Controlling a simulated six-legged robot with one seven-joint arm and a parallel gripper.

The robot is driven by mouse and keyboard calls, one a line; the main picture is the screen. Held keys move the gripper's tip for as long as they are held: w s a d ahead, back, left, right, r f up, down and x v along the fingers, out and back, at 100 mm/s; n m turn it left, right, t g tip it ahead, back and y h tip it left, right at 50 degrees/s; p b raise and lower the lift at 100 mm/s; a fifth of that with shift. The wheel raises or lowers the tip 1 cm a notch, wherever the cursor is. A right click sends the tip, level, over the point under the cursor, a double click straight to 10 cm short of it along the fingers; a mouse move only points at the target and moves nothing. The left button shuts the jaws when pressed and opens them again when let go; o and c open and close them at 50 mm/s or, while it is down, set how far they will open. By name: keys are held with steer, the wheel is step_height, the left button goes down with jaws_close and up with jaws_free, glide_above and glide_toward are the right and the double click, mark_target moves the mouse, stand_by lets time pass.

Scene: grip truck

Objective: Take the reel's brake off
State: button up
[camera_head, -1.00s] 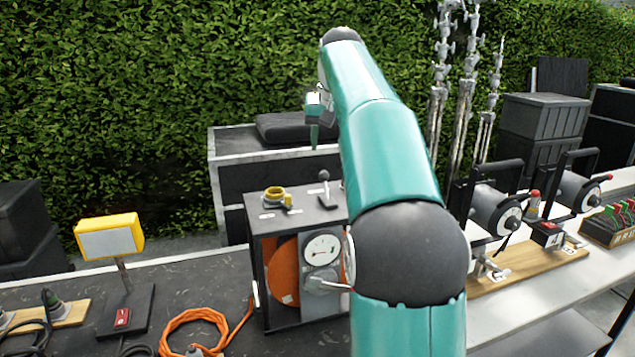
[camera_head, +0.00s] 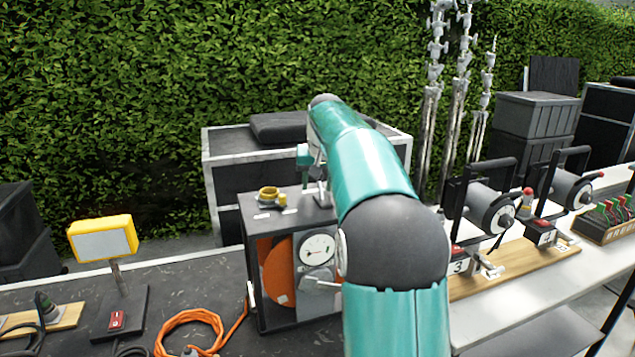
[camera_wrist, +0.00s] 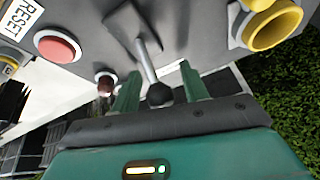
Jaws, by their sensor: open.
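The reel box (camera_head: 252,240) stands on the dark bench, with an orange reel (camera_head: 277,275) inside, a dial (camera_head: 317,249) and a crank handle (camera_head: 318,283) on its front. A lever with a black ball knob (camera_wrist: 159,94) stands on its top, seen close in the wrist view. My gripper (camera_wrist: 160,88) is open, a finger on either side of the knob, with no clear grip on it. In the head view my gripper (camera_head: 304,158) is over the box top, and my arm partly hides the lever and the box's right side.
A red button (camera_wrist: 57,46) beside a RESET label, a small dark red lamp (camera_wrist: 105,84) and a yellow socket (camera_wrist: 272,24) surround the lever. An orange cable coil (camera_head: 190,320) and a yellow lamp (camera_head: 103,240) are left; numbered winches (camera_head: 490,208) stand right.

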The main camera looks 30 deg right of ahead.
jaws_close()
